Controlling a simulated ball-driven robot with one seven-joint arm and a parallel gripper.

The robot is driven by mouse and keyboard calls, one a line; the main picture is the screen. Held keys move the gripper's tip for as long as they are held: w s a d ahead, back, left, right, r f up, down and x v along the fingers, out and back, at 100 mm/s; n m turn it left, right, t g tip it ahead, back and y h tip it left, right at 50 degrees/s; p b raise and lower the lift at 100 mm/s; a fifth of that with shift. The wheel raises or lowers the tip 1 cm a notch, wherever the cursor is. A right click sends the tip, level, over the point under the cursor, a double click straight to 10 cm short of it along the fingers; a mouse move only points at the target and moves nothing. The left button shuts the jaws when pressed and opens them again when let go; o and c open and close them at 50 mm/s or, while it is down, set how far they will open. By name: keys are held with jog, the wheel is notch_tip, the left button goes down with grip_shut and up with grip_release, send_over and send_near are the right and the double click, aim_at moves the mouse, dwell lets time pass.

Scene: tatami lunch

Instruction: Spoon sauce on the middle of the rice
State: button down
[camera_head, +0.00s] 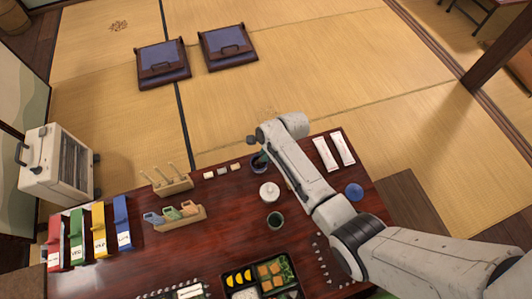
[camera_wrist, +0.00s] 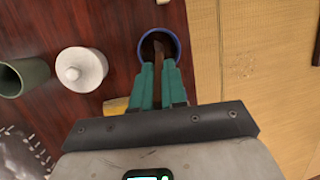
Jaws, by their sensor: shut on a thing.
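A small dark bowl with a blue rim (camera_wrist: 143,47) stands at the table's far edge, and it also shows in the head view (camera_head: 254,167). My gripper (camera_wrist: 159,76) is over it with its teal fingers shut on a brown spoon (camera_wrist: 158,52). The spoon's lower end is down in the bowl, and the sauce itself is too dark to make out. In the head view my arm hides most of the gripper and spoon. A black lunch box (camera_head: 224,274) sits at the table's near edge. White rice (camera_head: 246,294) shows in its near left compartment, partly cut off by the picture edge.
A white lidded pot (camera_head: 269,192) and a dark green cup (camera_head: 275,220) stand between bowl and lunch box. White packets (camera_head: 334,150) and a blue round item (camera_head: 354,192) lie right. Wooden holders (camera_head: 180,219) and coloured binders (camera_head: 98,229) stand left.

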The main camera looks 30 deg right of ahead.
jog(key=shift+s, duration=0.1)
notch_tip(320, 180, up, 7)
jog(key=p, duration=0.7)
jog(key=shift+p, duration=0.3)
dwell(0.7)
jog(key=s+a+r+n+g+p, duration=0.1)
jog(key=s+r+n+g+p, duration=0.2)
jog(key=r+n, duration=0.7)
jog(key=s+a+r+n+g+h+p, duration=0.1)
jog(key=s+r+n+g+p, duration=0.2)
jog(key=r+n, duration=0.7)
jog(key=shift+s+r+p, duration=0.35)
jog(key=shift+r+p, duration=0.05)
jog(key=shift+p, duration=0.6)
